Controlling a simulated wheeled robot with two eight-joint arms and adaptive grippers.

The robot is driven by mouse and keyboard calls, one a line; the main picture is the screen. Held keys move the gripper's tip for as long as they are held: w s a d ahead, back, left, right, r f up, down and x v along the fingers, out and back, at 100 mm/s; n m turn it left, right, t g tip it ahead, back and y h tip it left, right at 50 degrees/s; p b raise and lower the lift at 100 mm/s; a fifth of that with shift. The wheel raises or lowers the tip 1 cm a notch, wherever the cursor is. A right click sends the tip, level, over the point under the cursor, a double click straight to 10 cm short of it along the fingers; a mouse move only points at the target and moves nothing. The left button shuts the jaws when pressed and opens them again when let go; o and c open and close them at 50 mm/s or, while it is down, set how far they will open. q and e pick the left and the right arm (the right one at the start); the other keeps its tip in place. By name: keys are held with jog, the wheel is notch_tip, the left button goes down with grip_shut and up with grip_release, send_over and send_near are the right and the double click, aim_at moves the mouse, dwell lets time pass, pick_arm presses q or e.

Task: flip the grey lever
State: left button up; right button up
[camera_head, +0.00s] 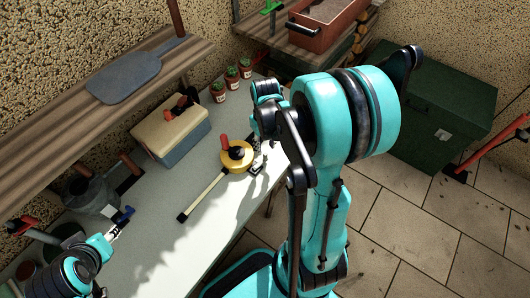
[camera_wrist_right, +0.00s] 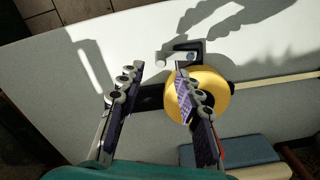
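A small lever with a light grey rounded end (camera_wrist_right: 162,59) and a black bracket (camera_wrist_right: 186,46) sits on the pale tabletop in the right wrist view. My right gripper (camera_wrist_right: 160,70) is open, with its two fingers apart and the grey end just beyond the fingertips, near the gap between them. No contact with it shows. In the head view my right arm covers most of that gripper, and the lever is hard to make out there. My left gripper (camera_head: 121,222) is at the lower left over the table, too small to tell its opening.
A yellow round object (camera_wrist_right: 210,93) lies close by the right gripper's finger; in the head view (camera_head: 236,157) a pale stick (camera_head: 203,195) lies alongside. A cream-and-blue box (camera_head: 171,130), small potted plants (camera_head: 232,77) and a watering can (camera_head: 91,196) stand around. A shelf (camera_head: 60,120) overhangs the left.

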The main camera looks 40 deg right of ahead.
aim_at(265, 154)
notch_tip(265, 154, down, 6)
jog(key=shift+s+r+b, duration=0.1)
jog(key=shift+b, duration=0.85)
grip_shut()
